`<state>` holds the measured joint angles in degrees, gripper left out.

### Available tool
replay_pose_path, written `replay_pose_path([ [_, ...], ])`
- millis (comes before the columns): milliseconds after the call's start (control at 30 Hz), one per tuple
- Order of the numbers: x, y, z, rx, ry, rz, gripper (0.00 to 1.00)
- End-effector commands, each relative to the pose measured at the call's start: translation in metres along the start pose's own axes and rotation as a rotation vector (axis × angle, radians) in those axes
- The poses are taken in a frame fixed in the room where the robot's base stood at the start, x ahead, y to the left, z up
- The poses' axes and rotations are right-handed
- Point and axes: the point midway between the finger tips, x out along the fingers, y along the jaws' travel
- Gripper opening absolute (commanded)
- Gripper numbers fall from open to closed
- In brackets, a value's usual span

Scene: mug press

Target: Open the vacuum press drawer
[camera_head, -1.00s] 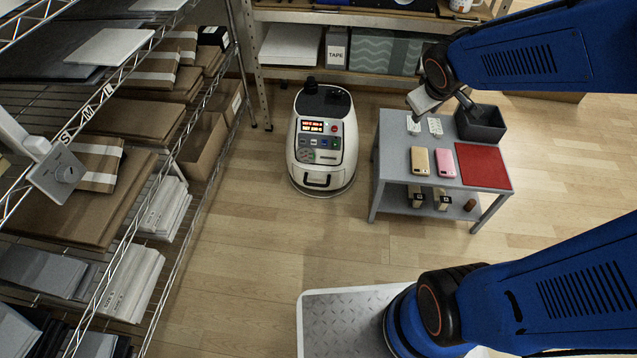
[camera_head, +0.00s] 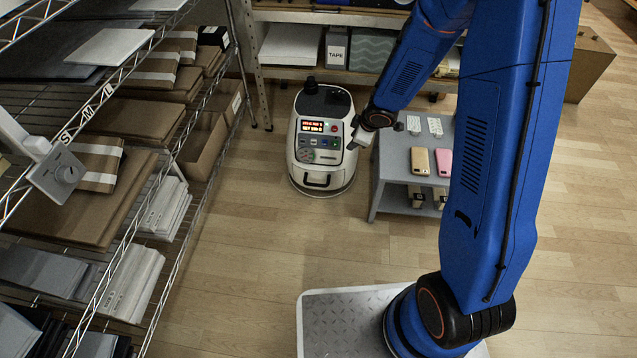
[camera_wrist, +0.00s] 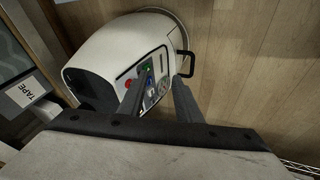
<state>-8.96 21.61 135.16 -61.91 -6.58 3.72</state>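The vacuum press is a rounded white machine (camera_head: 343,163) with a black top, red displays and buttons, standing on the floor at upper middle in the head view. Its drawer, low on the front, has a dark handle (camera_head: 316,181) and looks closed. In the wrist view the press (camera_wrist: 125,45) lies sideways, with the handle (camera_wrist: 187,64) at its right end. My gripper (camera_head: 353,146) is just right of the press front in the head view, above the handle's height. In the wrist view my gripper (camera_wrist: 160,78) has its fingers apart, with nothing between them; contact with the press cannot be told.
A grey table (camera_head: 394,157) with a tan phone (camera_head: 418,161) and a pink phone (camera_head: 444,162) stands right of the press, partly hidden by my arm. A wire rack (camera_head: 185,130) with boxes fills the left. Floor (camera_head: 270,230) in front of the press is clear.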

Motion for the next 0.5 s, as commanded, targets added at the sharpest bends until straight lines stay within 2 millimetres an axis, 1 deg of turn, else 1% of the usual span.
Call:
replay_pose_path([
  [33,0.018,-0.012,-0.002,-0.028,0.014,-0.035,0.31],
  [100,0.037,-0.027,-0.006,-0.065,0.036,-0.078,0.31],
  [200,0.061,-0.047,-0.011,-0.11,0.069,-0.134,0.31],
  [300,0.077,-0.063,-0.013,-0.141,0.094,-0.177,0.31],
  [400,0.087,-0.074,-0.015,-0.161,0.111,-0.206,0.31],
  [500,0.091,-0.079,-0.016,-0.169,0.119,-0.219,0.31],
])
